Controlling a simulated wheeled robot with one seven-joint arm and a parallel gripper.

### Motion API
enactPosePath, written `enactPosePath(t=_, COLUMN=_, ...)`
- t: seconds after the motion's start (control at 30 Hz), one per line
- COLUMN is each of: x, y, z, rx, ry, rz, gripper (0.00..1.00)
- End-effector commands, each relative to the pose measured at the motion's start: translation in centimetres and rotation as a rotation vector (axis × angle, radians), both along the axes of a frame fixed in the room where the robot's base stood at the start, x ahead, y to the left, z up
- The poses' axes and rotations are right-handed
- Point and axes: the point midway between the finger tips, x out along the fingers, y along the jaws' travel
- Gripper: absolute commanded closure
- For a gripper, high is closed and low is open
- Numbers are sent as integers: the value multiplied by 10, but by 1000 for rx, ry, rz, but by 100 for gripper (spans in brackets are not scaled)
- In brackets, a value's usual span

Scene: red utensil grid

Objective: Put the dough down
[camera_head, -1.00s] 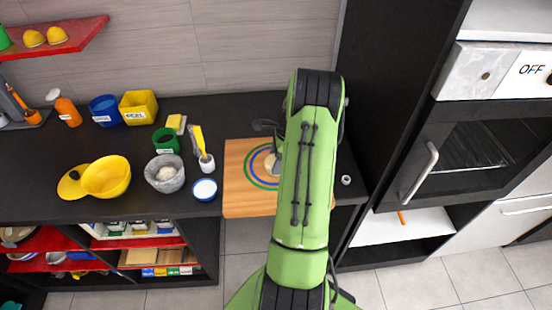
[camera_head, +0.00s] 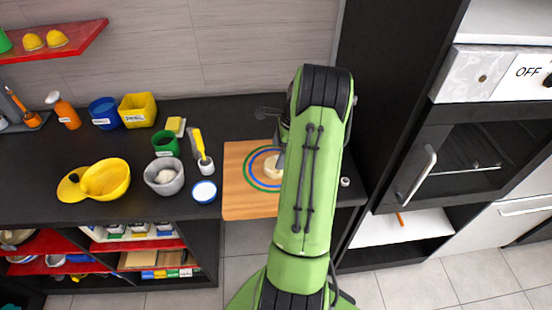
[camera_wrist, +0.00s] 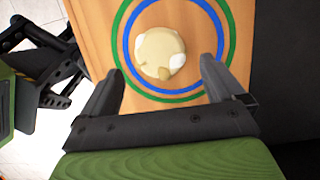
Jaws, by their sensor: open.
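The dough (camera_wrist: 160,54) is a pale, roundish lump with white patches. It lies on the wooden board (camera_wrist: 90,30), inside the blue and green rings. In the head view the dough (camera_head: 273,166) shows beside my arm, which hides part of it and of the board (camera_head: 240,205). My gripper (camera_wrist: 162,75) is open in the wrist view, its two fingers apart with the dough between and just beyond their tips. The fingers do not appear to touch the dough. In the head view my arm mostly hides the gripper.
Left of the board are a small white-filled blue bowl (camera_head: 204,191), a yellow brush (camera_head: 201,150), a grey bowl (camera_head: 165,176) and a yellow bowl (camera_head: 106,180). A dark cabinet with an oven (camera_head: 450,160) stands right. A small ring-like item (camera_head: 345,182) lies right of my arm.

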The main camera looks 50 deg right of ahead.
Motion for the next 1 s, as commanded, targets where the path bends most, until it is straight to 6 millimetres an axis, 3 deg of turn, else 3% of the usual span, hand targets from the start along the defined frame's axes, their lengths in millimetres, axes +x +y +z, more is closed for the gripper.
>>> enactPosePath(t=0.03, x=-3, y=-3, z=17, rx=-5, ry=-3, rz=-2, gripper=5)
enactPosePath(t=0.2, x=-11, y=-10, z=54, rx=-2, ry=-1, rz=0, gripper=5)
enactPosePath(t=0.33, x=-14, y=-12, z=67, rx=-1, ry=-1, rz=0, gripper=5)
enactPosePath(t=0.57, x=-10, y=-7, z=73, rx=-11, ry=-2, rz=30, gripper=5)
enactPosePath(t=0.67, x=10, y=26, z=100, rx=-78, ry=-15, rz=199, gripper=5)
enactPosePath(t=0.8, x=34, y=120, z=159, rx=-250, ry=-54, rz=652, gripper=5)
enactPosePath(t=0.9, x=28, y=193, z=193, rx=-383, ry=-97, rz=1009, gripper=5)
enactPosePath(t=1.0, x=1, y=261, z=216, rx=-525, ry=-153, rz=1376, gripper=5)
